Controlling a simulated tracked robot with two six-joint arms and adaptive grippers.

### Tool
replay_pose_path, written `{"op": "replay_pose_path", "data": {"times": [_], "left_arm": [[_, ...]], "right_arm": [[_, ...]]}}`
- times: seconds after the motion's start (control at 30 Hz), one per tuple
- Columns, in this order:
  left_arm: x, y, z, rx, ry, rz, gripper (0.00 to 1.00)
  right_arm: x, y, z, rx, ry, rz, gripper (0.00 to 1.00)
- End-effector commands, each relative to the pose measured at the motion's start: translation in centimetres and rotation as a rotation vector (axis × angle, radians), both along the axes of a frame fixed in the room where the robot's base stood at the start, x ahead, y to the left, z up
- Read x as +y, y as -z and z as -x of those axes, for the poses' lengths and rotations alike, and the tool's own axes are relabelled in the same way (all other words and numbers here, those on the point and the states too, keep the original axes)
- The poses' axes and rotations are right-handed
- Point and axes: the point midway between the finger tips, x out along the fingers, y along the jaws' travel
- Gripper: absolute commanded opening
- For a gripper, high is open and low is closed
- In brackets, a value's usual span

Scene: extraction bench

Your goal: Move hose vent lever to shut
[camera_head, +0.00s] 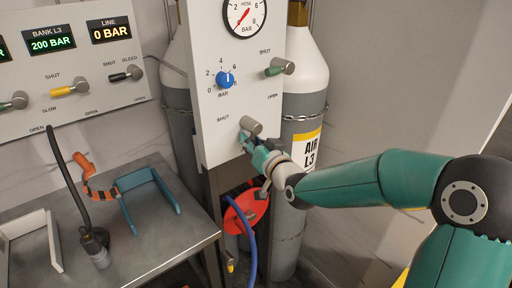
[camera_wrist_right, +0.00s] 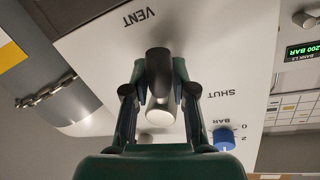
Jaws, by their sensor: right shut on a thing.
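The hose vent lever has a grey pivot (camera_head: 251,126) low on the white panel, below the blue knob. Its dark handle (camera_wrist_right: 158,65) shows in the right wrist view, pointing toward the side of the VENT mark, with the SHUT mark off to the right. My right gripper (camera_head: 247,144) is at the lever from below, its fingers (camera_wrist_right: 160,90) on both sides of the handle and shut on it. In the head view the gripper hides most of the handle and the VENT mark. My left gripper is not in view.
Above the lever are a blue regulator knob (camera_head: 225,79), a green-handled lever (camera_head: 274,70) and a hose gauge (camera_head: 244,14). A gas cylinder (camera_head: 305,75) stands behind the panel. A steel bench (camera_head: 160,240) at left holds brackets and a dark hose. A red disc (camera_head: 240,217) hangs below.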

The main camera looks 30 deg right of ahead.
Motion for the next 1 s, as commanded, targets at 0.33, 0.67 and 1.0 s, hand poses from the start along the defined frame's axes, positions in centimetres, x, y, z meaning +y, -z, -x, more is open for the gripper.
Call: {"op": "replay_pose_path", "data": {"times": [0.33,0.67,1.0], "left_arm": [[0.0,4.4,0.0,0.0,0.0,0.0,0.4],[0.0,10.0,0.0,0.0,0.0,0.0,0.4],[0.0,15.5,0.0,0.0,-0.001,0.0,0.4]], "right_arm": [[1.1,-0.2,0.1,0.02,-0.002,-0.33,0.0],[2.0,-0.7,0.0,0.041,-0.009,-0.641,0.0],[2.3,-2.4,0.1,0.07,0.003,-0.949,0.0]]}}
